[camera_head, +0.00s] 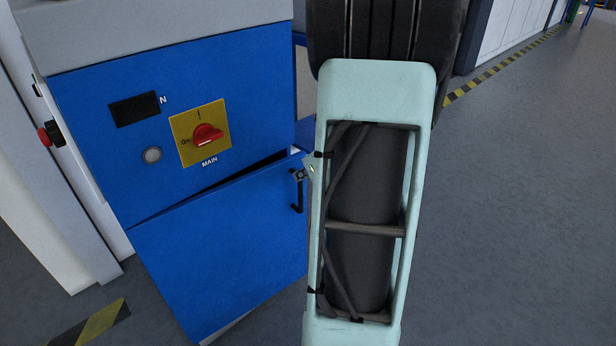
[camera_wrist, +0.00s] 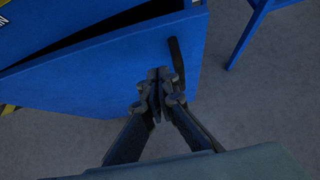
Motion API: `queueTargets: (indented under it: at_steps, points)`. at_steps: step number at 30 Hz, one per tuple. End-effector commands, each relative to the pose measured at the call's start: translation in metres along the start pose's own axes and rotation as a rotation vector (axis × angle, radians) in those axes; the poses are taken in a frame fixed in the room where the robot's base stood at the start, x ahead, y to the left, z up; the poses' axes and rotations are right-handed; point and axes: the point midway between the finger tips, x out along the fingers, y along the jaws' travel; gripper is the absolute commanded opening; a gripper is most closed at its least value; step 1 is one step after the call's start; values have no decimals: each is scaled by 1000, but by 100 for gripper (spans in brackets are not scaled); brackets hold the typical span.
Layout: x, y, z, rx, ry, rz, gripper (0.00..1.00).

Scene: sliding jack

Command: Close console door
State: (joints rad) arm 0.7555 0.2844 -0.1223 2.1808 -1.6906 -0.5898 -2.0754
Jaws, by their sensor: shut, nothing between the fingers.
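The blue console door (camera_head: 225,250) is the lower panel of the blue console (camera_head: 90,110). It stands partly open, with a dark wedge-shaped gap along its top edge that widens to the right. A black handle (camera_head: 297,190) sits near its right edge. The door (camera_wrist: 110,75) and its handle (camera_wrist: 176,62) also show in the wrist view. My gripper (camera_wrist: 158,80) is shut and empty, its fingertips in front of the door's outer face just left of the handle. I cannot tell whether they touch the door.
A red switch (camera_head: 207,135) on a yellow plate sits on the console above the door. A red button (camera_head: 51,134) projects at the left. A blue leg (camera_wrist: 246,35) stands right of the door. Grey floor (camera_head: 520,200) is open at the right.

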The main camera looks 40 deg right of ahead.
Motion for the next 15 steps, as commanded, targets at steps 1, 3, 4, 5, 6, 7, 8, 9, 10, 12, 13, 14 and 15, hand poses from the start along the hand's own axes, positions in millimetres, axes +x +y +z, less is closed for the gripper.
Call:
queueTargets:
  at_steps: [1,3,4,5,6,7,8,9,10,12,13,14,15]
  points:
    - [15,0,-3,0,1,1,0]
    - [29,1,-3,-1,1,3,0]
    - [35,1,-3,-1,0,2,0]
    - [36,0,5,-3,-1,1,0]
    - [39,0,11,-3,-1,1,0]
    - [42,0,14,-4,-1,1,0]
    - [45,1,17,-3,-1,1,0]
    - [48,0,20,-2,-1,0,0]
    - [50,0,22,-2,0,0,0]
    - [53,0,25,0,0,0,0]
    - [54,0,26,0,0,0,0]
    - [55,0,28,-1,-1,0,0]
    - [56,0,28,-1,-1,-1,0]
